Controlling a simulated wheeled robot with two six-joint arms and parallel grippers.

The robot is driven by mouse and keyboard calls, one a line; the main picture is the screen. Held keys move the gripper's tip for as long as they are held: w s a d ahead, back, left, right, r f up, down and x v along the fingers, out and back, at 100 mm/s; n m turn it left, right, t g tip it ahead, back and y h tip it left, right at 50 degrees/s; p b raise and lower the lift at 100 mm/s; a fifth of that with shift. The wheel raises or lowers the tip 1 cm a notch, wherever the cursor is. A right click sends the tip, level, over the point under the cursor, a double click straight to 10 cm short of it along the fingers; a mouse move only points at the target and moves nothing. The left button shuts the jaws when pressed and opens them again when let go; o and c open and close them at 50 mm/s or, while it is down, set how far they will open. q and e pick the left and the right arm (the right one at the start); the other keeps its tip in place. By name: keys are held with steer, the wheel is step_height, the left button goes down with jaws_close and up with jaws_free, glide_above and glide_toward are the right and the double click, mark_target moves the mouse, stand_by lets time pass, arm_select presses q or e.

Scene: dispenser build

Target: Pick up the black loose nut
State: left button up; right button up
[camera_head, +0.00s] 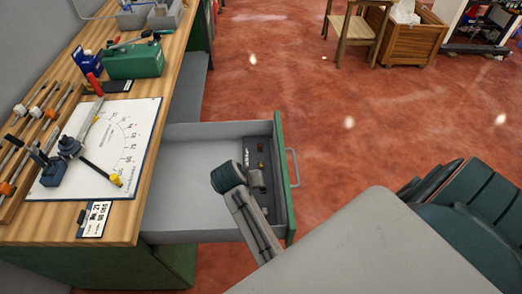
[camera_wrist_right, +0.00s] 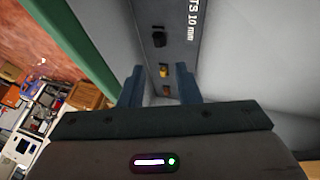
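The black nut (camera_wrist_right: 159,37) lies on a dark strip in the open drawer, beside white lettering ending "TS 10 mm". A yellow nut (camera_wrist_right: 164,70) and a brownish nut (camera_wrist_right: 166,90) lie in line with it. My right gripper (camera_wrist_right: 158,85) is open and empty. Its two fingers stand apart on either side of the row, with the yellow and brownish nuts showing between them and the black nut beyond. In the head view my right gripper (camera_head: 257,180) reaches into the drawer over the strip, and the black nut is not clearly seen there. My left gripper is not in view.
The grey drawer (camera_head: 185,165) is pulled out, with a green front (camera_head: 283,175) and a handle (camera_head: 294,167) on the right. Its left part is bare. The wooden bench (camera_head: 178,65) at left holds a dial board (camera_head: 140,115) and a green box (camera_head: 134,62).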

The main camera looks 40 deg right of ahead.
mark_target(261, 192)
steer(key=x, duration=0.2)
steer(key=shift+d+f+p, duration=0.25)
steer(key=shift+p, duration=0.15)
steer(key=shift+d+f, duration=0.15)
steer(key=shift+f, duration=0.2)
steer(key=p+x, duration=0.2)
steer(key=x, duration=0.3)
steer(key=shift+w+d+f, duration=0.1)
steer(key=shift+f, duration=0.05)
steer(key=shift+d+f+p, duration=0.3)
steer(key=shift+f, duration=0.35)
jaws_close()
